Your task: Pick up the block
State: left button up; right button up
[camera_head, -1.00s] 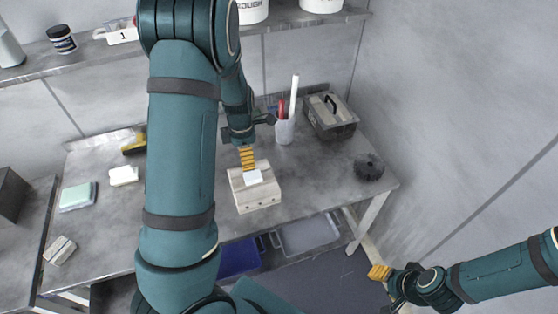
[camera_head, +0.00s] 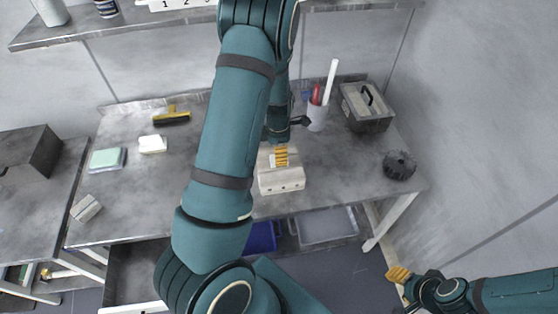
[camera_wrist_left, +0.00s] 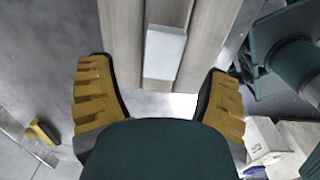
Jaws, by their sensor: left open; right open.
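A small white block (camera_wrist_left: 163,52) lies on a pale, grooved fixture (camera_wrist_left: 118,30) in the left wrist view. The fixture also shows on the table in the head view (camera_head: 283,182), where my left gripper (camera_head: 281,156) largely hides the block. My left gripper (camera_wrist_left: 160,70) is open with yellow ribbed fingers. In the wrist view its fingers stand wide apart, either side of the block's line, with the block between and beyond the tips, apart from both. My right gripper (camera_head: 398,274) is open and empty at the lower right, away from the table.
A cup with pens (camera_head: 317,115), a grey toolbox (camera_head: 367,108) and a dark toothed wheel (camera_head: 400,165) stand to the right. A white piece (camera_head: 153,144), green-topped pad (camera_head: 107,159), yellow-handled brush (camera_head: 172,117) and small grey block (camera_head: 86,208) lie left. A shelf (camera_head: 130,26) runs behind.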

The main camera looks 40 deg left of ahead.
pick_arm(q)
notch_tip(320, 180, down, 4)
jog(key=shift+d+f, duration=0.15)
jog(key=c, duration=1.3)
jog(key=shift+c, duration=0.2)
